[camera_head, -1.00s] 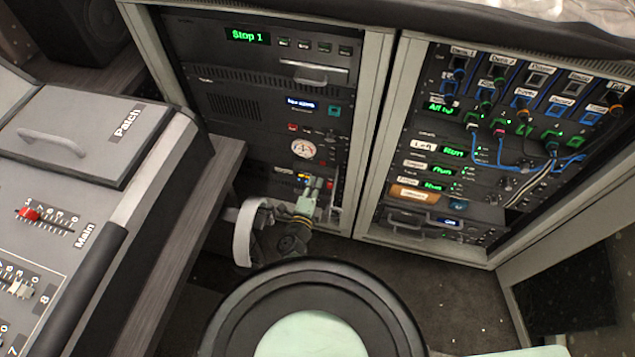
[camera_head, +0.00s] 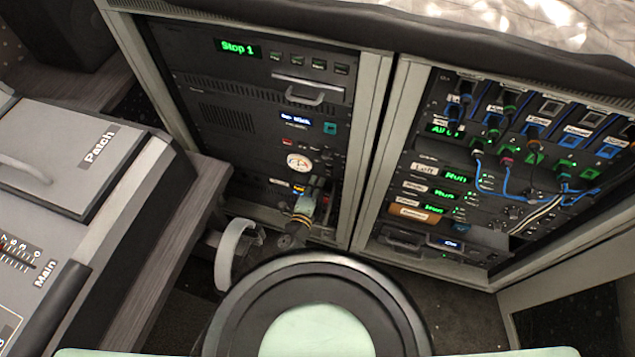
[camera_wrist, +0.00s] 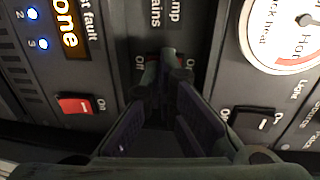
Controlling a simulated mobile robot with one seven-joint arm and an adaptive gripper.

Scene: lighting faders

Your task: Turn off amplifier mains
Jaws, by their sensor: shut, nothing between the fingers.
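The amplifier mains switch (camera_wrist: 151,57) sits on the dark rack panel in the wrist view, under a partly cut-off label reading "mp ains". Only small red parts of it show, with "Off" and "On" marks on either side. My gripper (camera_wrist: 164,62) is shut and empty, with its fingertips right in front of this switch. They hide most of it, so I cannot tell its position or whether they touch it. In the head view my gripper (camera_head: 311,192) is at the lower part of the left rack, below the round gauge (camera_head: 299,163).
In the wrist view a red rocker (camera_wrist: 75,106) lies to the left and a black rocker (camera_wrist: 254,122) marked "Light" to the right, both close to my fingers. A cabled rack (camera_head: 470,180) stands at right. The mixing desk (camera_head: 95,200) is at left.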

